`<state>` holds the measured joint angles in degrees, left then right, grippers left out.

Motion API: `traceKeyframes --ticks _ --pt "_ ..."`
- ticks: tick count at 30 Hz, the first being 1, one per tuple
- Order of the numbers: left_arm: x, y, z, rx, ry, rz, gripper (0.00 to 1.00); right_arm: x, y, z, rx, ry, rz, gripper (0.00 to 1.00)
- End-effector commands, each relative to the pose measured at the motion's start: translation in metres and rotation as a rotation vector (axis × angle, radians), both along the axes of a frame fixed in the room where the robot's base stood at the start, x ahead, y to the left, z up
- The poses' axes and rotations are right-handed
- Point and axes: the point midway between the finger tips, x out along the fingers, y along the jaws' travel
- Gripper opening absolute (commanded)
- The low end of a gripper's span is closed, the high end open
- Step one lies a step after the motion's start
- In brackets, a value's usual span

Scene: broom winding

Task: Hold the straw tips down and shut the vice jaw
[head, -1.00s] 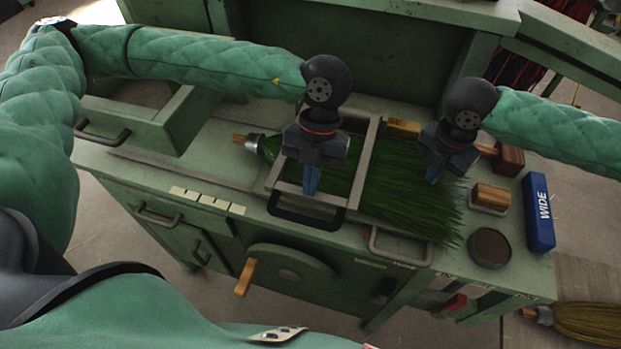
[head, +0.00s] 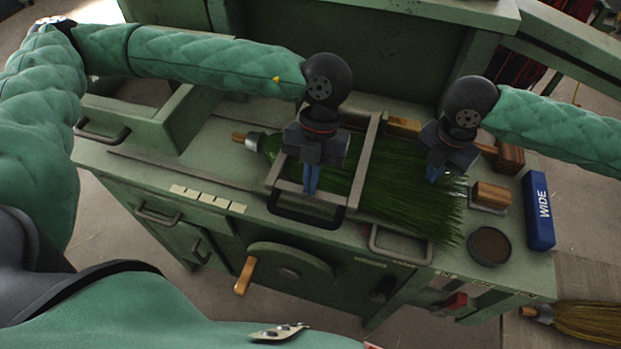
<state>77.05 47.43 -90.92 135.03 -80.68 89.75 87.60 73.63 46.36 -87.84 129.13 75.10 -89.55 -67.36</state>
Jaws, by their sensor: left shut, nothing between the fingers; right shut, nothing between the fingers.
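A broom head of green straw (head: 400,205) lies on the green bench, its tips fanned toward the lower right. Its metal collar and short wooden handle end (head: 243,138) point left. A metal frame with bars, which looks like the vice jaw (head: 369,150), lies across the straw, with a dark handle (head: 306,217) at its front. My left gripper (head: 311,190) is shut, pointing down over the frame's opening. My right gripper (head: 433,175) is shut with its fingertips at the upper right part of the straw near the tips. Whether either one presses on the straw, I cannot tell.
At the right of the bench are a wood-backed brush (head: 491,196), a round dark tin (head: 489,246), a blue box marked WIDE (head: 538,210) and a wooden block (head: 509,156). A crank wheel (head: 287,270) is on the bench front. Another broom (head: 585,322) lies at lower right.

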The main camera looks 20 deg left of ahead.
Motion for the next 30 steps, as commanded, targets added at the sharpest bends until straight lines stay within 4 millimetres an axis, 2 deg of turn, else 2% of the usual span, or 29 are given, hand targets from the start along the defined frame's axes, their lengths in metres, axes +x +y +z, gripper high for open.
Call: traceKeyframes --ticks 1,30 --pt "0.000 0.000 0.001 -0.001 -0.001 0.000 0.00 -0.003 -0.001 -0.007 -0.005 0.011 0.001 0.00" --pt "0.000 0.000 0.053 0.000 -0.001 -0.001 0.00 -0.003 -0.001 -0.007 -0.004 0.011 0.000 0.00"
